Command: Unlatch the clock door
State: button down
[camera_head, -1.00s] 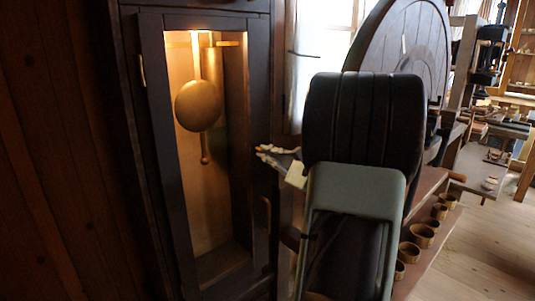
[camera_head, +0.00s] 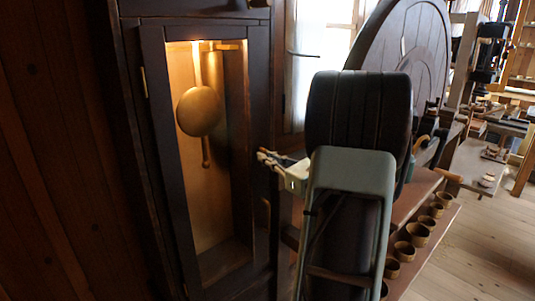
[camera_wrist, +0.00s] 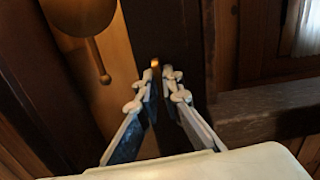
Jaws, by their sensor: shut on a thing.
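The tall dark clock case stands at the left of the head view. Its glazed door (camera_head: 158,110) looks closed, with a lit brass pendulum (camera_head: 199,111) behind the pane. My gripper (camera_head: 261,156) is at the door's right edge. In the wrist view my gripper (camera_wrist: 161,77) has its two pale fingertips close around a small brass latch (camera_wrist: 155,63), and it is shut on this latch. Most of the latch is hidden by the fingers, so I cannot tell its angle. In the head view the latch is too small to make out.
A curved door handle (camera_head: 265,213) sits below my gripper. A hinge (camera_head: 144,82) is on the door's left side. A large dark wheel (camera_head: 415,50) and a shelf of several wooden cups (camera_head: 418,234) stand to the right. Open floor (camera_head: 480,235) lies beyond.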

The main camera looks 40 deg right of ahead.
jog(key=shift+m+p, duration=0.3)
jog(key=shift+m, duration=0.4)
jog(key=c, duration=2.1)
grip_release()
jog(key=shift+s, duration=0.1)
jog(key=s, duration=1.2)
jog(key=shift+d, duration=0.45)
jog(key=shift+w+a, duration=0.1)
jog(key=shift+w, duration=0.05)
